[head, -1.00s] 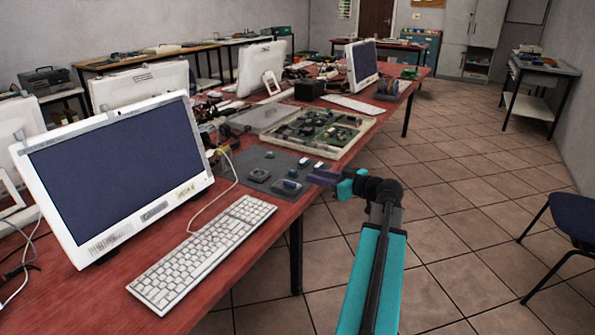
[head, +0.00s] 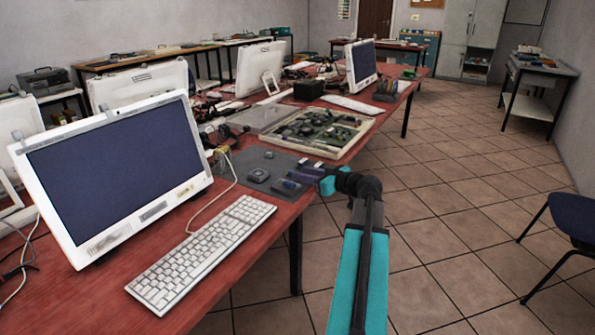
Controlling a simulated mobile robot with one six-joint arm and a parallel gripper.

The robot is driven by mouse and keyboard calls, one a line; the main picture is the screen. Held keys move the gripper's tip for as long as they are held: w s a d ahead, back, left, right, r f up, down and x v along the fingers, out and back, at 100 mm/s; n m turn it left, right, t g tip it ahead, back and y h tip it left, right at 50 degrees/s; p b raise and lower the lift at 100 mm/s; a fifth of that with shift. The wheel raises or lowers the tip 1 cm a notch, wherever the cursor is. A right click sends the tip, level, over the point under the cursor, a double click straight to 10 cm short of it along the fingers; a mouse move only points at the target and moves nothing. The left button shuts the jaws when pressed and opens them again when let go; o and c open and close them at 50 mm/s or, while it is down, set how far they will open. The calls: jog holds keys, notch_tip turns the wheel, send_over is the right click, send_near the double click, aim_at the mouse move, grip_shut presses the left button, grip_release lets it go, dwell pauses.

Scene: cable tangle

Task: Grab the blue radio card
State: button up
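A small blue item, which looks like the blue radio card (head: 287,187), lies on the dark grey mat (head: 243,170) near the right edge of the red table.
Small dark parts lie on the mat, one of them a dark square block (head: 258,175). A shallow tray of circuit boards (head: 291,141) is behind it. A white keyboard (head: 204,252) and a monitor (head: 117,180) stand to the left.

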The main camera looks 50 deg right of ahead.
jog(key=shift+w+f, duration=0.2)
jog(key=shift+w, duration=0.75)
jog(key=shift+w+f, duration=0.2)
jog(key=shift+w, duration=0.7)
grip_shut()
